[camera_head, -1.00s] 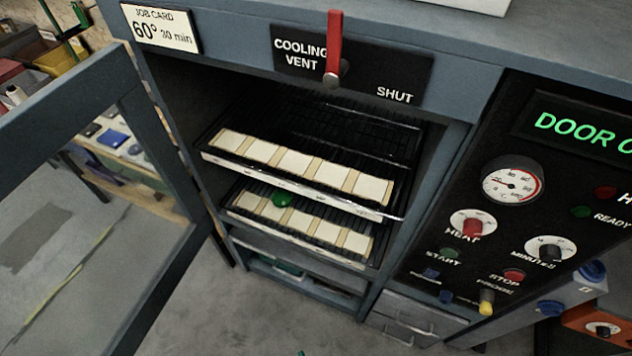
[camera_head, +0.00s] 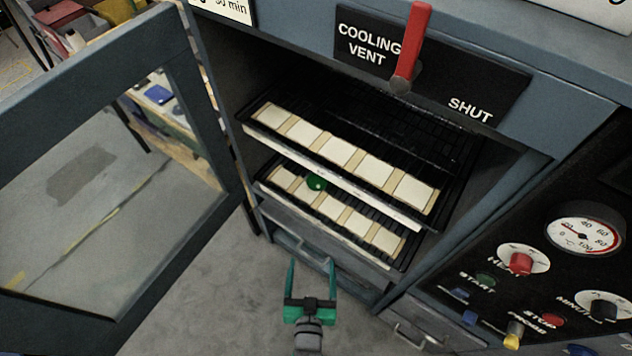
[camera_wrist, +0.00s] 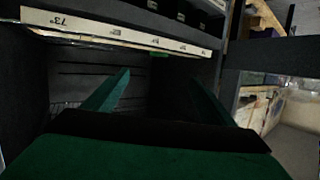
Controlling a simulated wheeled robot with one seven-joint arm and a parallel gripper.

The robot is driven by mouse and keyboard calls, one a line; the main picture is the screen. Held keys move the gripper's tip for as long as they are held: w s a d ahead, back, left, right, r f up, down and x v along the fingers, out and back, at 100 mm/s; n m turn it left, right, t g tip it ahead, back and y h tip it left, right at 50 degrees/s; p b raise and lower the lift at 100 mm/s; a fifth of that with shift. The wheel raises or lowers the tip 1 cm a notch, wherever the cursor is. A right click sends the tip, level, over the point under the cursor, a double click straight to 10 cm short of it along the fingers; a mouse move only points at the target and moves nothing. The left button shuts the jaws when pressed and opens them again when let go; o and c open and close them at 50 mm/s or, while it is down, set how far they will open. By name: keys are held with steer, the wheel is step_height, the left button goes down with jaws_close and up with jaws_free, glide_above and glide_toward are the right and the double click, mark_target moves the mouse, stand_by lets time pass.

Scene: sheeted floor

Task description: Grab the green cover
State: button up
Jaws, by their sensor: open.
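The green cover (camera_head: 316,182) is a small round green piece on the lower rack (camera_head: 352,246) inside the open cabinet, toward its left half. The upper rack's front edge lies just above it in the head view. My gripper (camera_head: 311,262) has green fingers, spread apart with nothing between them. It is in front of the cabinet, below and apart from the cover. In the wrist view, my open gripper (camera_wrist: 159,78) points at the dark cabinet front. A small green patch shows there under a labelled pale strip; I cannot tell if it is the cover.
The upper rack (camera_head: 320,167) holds several pale pieces, as does the lower one. The cabinet door (camera_head: 215,110) stands open at the left. A red lever (camera_head: 413,40) is above the opening, and a control panel (camera_head: 545,275) is at the right. Floor is free in front.

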steer(key=a+r+x, duration=0.1)
steer(key=x, duration=1)
glide_toward(317, 180)
steer(key=shift+w+d+f+n, duration=0.1)
steer(key=shift+w+f+n, duration=0.1)
steer(key=shift+w, duration=0.25)
steer(key=shift+w+d+f+n, duration=0.1)
steer(key=shift+w+n, duration=0.1)
steer(key=shift+w, duration=0.3)
steer(key=shift+x, duration=2.55)
steer(key=shift+a, duration=0.15)
steer(key=c, duration=1.2)
steer(key=shift+c, duration=0.7)
steer(key=shift+r, duration=0.15)
